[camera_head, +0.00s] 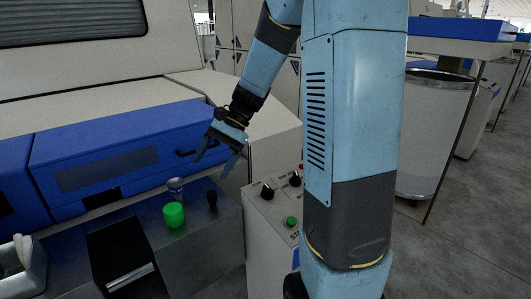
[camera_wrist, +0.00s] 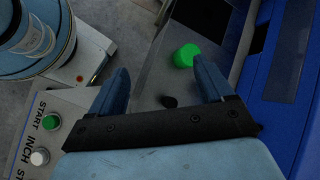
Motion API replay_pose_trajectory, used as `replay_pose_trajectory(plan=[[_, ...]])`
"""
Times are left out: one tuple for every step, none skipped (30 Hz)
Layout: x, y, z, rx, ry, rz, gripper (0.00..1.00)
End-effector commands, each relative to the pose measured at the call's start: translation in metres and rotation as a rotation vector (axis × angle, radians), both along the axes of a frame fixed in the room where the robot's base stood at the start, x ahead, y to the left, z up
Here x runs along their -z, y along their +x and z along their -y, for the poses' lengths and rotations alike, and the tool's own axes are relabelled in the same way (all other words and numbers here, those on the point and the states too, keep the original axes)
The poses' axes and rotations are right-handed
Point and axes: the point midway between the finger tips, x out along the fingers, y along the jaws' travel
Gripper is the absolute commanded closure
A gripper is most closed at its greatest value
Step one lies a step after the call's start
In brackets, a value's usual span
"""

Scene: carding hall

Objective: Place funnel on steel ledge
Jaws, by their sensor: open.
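My gripper (camera_head: 215,158) is open and empty, fingers pointing down, in front of the blue machine panel. In the wrist view its fingers (camera_wrist: 160,70) are wide apart with nothing between them. The steel ledge (camera_head: 218,238) is the grey metal surface below the blue panel; it also shows in the wrist view (camera_wrist: 150,78). A bright green round object (camera_head: 174,215) stands on it, below and left of my gripper; in the wrist view it (camera_wrist: 185,55) lies beyond the right finger. No clear funnel shape shows; I cannot tell whether the green object is the funnel.
A small metal can (camera_head: 175,188) and a black upright piece (camera_head: 212,199) stand near the green object. A black box (camera_head: 122,258) and a pale bin (camera_head: 22,265) are at left. A control box (camera_head: 272,213) with knobs and buttons stands right of the ledge.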

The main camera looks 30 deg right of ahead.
Motion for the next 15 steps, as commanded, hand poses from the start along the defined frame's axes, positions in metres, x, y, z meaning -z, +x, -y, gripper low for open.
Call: replay_pose_trajectory(plan=[[-0.008, -0.011, -0.001, -0.028, -0.037, 0.041, 0.2], [-0.012, -0.016, 0.001, -0.044, -0.061, 0.064, 0.2], [-0.016, -0.024, 0.001, -0.066, -0.09, 0.095, 0.2], [-0.02, -0.03, 0.002, -0.082, -0.112, 0.118, 0.2], [-0.023, -0.035, 0.003, -0.099, -0.136, 0.142, 0.2], [-0.027, -0.043, 0.005, -0.121, -0.165, 0.172, 0.2], [-0.03, -0.048, 0.006, -0.137, -0.185, 0.195, 0.2], [-0.034, -0.054, 0.007, -0.154, -0.209, 0.221, 0.2], [-0.038, -0.061, 0.009, -0.174, -0.237, 0.251, 0.2], [-0.041, -0.067, 0.01, -0.19, -0.258, 0.274, 0.2], [-0.043, -0.072, 0.012, -0.207, -0.281, 0.299, 0.2], [-0.047, -0.079, 0.014, -0.228, -0.308, 0.331, 0.2], [-0.05, -0.085, 0.016, -0.244, -0.329, 0.353, 0.2], [-0.053, -0.09, 0.017, -0.259, -0.352, 0.379, 0.2], [-0.057, -0.097, 0.019, -0.28, -0.379, 0.411, 0.2]])
